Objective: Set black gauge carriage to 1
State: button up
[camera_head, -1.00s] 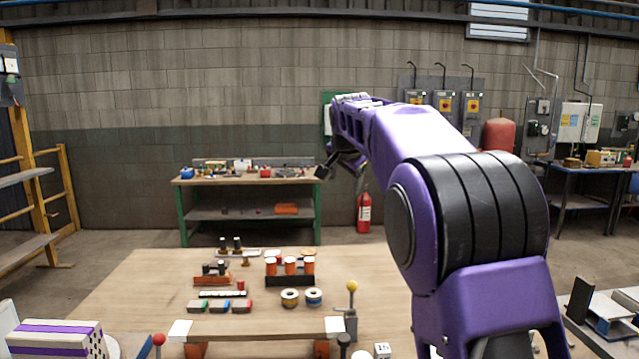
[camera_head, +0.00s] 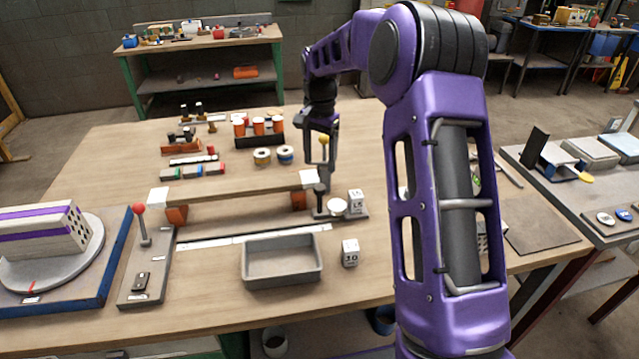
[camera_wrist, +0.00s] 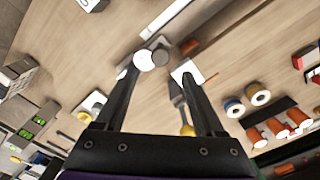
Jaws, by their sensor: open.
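Which part is the black gauge carriage I cannot tell for certain. A black-topped post (camera_head: 320,189) stands on a grey base at the table's front right, beside a white disc (camera_head: 337,207). In the wrist view the black top (camera_wrist: 161,56) and the white disc (camera_wrist: 145,60) appear near the fingertips. My gripper (camera_head: 320,168) points down just behind this post. It also shows in the wrist view (camera_wrist: 158,72), with its fingers spread and nothing held. A yellow-knobbed lever (camera_head: 323,139) is seen between the fingers; contact is unclear.
A raised wooden beam (camera_head: 240,189) with white end blocks spans left of the gripper. A grey tray (camera_head: 283,261), a numbered cube (camera_head: 350,252) and a red-knobbed lever (camera_head: 140,210) lie nearer. Orange cylinders (camera_head: 258,126) and two spools (camera_head: 262,156) stand behind.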

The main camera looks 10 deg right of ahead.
aim_at(320, 187)
notch_tip(320, 187, down, 8)
jog(key=shift+r, duration=0.15)
grip_shut()
dwell(0.5)
dwell(1.0)
